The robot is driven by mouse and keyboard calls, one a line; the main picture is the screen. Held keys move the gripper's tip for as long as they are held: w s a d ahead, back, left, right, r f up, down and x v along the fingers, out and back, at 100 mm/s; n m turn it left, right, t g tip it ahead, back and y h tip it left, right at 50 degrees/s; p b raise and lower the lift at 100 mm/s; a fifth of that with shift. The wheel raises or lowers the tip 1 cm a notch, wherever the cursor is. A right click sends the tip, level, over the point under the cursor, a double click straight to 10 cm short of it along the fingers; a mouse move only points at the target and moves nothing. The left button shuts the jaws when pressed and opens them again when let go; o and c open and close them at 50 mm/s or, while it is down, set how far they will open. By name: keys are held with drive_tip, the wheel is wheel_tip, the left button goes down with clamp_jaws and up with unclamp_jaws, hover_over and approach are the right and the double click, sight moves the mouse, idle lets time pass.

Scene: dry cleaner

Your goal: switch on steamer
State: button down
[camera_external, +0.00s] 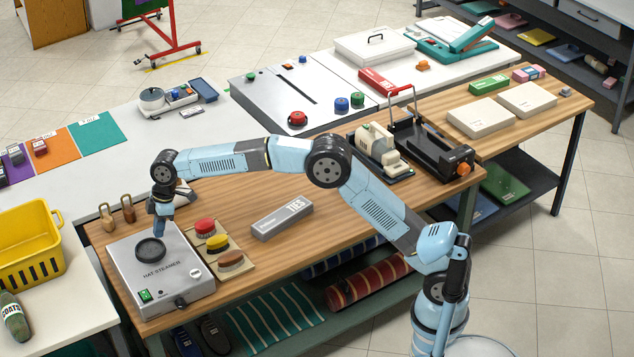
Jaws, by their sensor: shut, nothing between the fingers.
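The hat steamer (160,268) is a grey metal box labelled "HAT STEAMER" at the left front end of the wooden table. It has a round black part (150,251) on its top. A green switch (145,296) is at its front left corner and a dark knob (181,302) is at its front. I cannot tell which way the switch is set. My gripper (160,230) points down over the back part of the steamer, just behind the round black part. Its fingers are shut and hold nothing. I cannot tell whether the fingertips touch the steamer.
A tray with red, yellow and brown brushes (210,242) stands right of the steamer. Two brown weight-shaped pieces (127,208) stand behind it. A grey "TIES" box (282,219) lies mid-table under my arm. A yellow basket (28,243) is on the left table.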

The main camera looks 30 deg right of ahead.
drive_tip(key=s+a+f+n, duration=0.1)
drive_tip(key=s+a+f, duration=0.1)
drive_tip(key=a+f, duration=0.2)
drive_tip(key=shift+a+f+g, duration=0.4)
drive_tip(key=shift+a, duration=0.7)
hover_over(145, 295)
drive_tip(key=d, duration=0.1)
drive_tip(key=f, duration=1.2)
drive_tip(key=shift+s, duration=0.4)
drive_tip(key=shift+s+f, duration=0.1)
drive_tip(key=shift+f, duration=0.65)
drive_tip(key=shift+s+f, duration=0.2)
drive_tip(key=shift+f, duration=0.15)
drive_tip(key=shift+w, duration=0.15)
drive_tip(key=shift+w+r, duration=0.25)
drive_tip(key=shift+w, duration=0.4)
